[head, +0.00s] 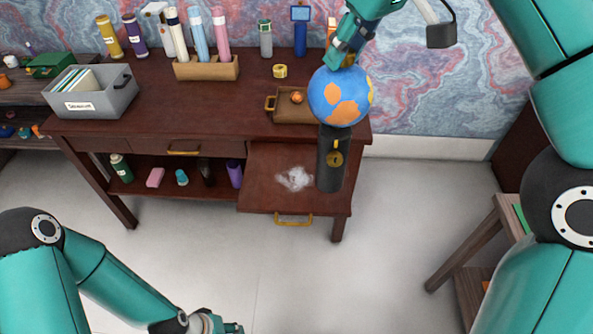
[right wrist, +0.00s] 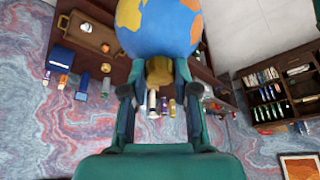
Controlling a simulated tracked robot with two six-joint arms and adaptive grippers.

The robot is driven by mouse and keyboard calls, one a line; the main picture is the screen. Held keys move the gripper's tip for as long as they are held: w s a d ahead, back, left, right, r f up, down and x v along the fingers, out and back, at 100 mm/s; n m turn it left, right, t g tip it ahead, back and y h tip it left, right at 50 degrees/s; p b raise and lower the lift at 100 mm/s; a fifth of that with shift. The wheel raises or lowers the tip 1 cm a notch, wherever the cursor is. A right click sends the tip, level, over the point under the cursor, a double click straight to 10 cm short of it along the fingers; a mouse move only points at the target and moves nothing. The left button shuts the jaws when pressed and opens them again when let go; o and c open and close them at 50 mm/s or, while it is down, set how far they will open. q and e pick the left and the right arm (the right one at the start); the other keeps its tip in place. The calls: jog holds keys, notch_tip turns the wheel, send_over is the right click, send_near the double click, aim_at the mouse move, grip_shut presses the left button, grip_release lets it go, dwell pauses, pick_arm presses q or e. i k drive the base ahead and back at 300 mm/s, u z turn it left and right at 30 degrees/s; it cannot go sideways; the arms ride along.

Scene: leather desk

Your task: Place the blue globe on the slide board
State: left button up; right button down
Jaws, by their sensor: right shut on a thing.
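The blue globe (head: 340,97) has orange and yellow land patches. In the head view it hangs under my right gripper (head: 345,52), above the right side of the desk. In the right wrist view, the fingers of my right gripper (right wrist: 160,88) are shut on a gold-brown piece at the end of the globe (right wrist: 160,25). The slide board (head: 265,175) is pulled out below the desk top. A white lump (head: 294,179) lies on it. A black cylinder (head: 332,165) with a gold emblem stands at its right side. My left gripper (head: 215,324) is partly cut off at the bottom edge.
The brown tray (head: 280,117) with an orange item sits left of the globe. A grey file box (head: 92,102), a bottle holder (head: 207,69) and a yellow tape roll (head: 280,71) are on the desk. The left half of the slide board looks bare.

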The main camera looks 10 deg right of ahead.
aim_at(295, 173)
jog(key=i, duration=0.95)
jog(key=u, duration=0.05)
